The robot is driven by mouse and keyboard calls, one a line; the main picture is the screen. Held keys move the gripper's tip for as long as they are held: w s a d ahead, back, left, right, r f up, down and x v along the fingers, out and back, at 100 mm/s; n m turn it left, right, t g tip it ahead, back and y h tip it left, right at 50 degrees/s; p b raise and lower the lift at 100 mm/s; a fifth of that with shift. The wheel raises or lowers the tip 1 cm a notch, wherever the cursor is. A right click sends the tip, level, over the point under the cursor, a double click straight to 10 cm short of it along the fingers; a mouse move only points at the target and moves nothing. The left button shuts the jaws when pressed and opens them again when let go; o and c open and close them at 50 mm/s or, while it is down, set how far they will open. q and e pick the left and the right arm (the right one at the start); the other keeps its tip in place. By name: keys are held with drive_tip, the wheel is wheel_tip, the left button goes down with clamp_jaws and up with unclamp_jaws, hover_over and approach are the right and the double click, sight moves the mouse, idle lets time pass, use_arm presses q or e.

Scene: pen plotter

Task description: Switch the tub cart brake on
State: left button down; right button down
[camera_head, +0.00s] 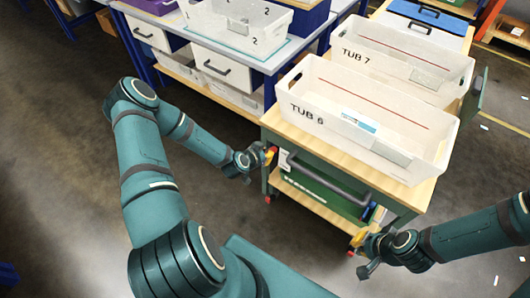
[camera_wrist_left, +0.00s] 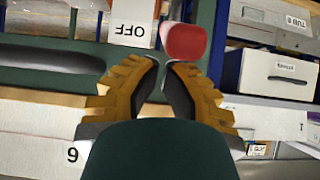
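The tub cart (camera_head: 283,127) has a wooden top and carries white tubs marked TUB 6 (camera_head: 318,105) and TUB 7 (camera_head: 372,57). A dark handle bar (camera_head: 330,182) runs along its near side. My left gripper (camera_head: 270,155) is at the cart's near left corner. In the left wrist view its orange fingers (camera_wrist_left: 162,68) are a little apart with nothing between them. A red knob-like piece (camera_wrist_left: 184,41) shows just beyond the fingertips, beside a white OFF label (camera_wrist_left: 131,22); contact cannot be told. My right gripper (camera_head: 360,256) looks open and empty near the cart's near right corner.
A blue-framed workbench (camera_head: 270,65) with another white tub (camera_head: 240,22) and drawers stands left of the cart. A green crate (camera_head: 325,190) sits on the cart's lower level.

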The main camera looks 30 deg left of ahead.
use_arm(q)
drive_tip(key=shift+s+f+b, duration=0.2)
drive_tip(key=shift+f+b, duration=0.05)
drive_tip(key=shift+b, duration=0.05)
use_arm(e)
drive_tip(key=shift+f, duration=0.25)
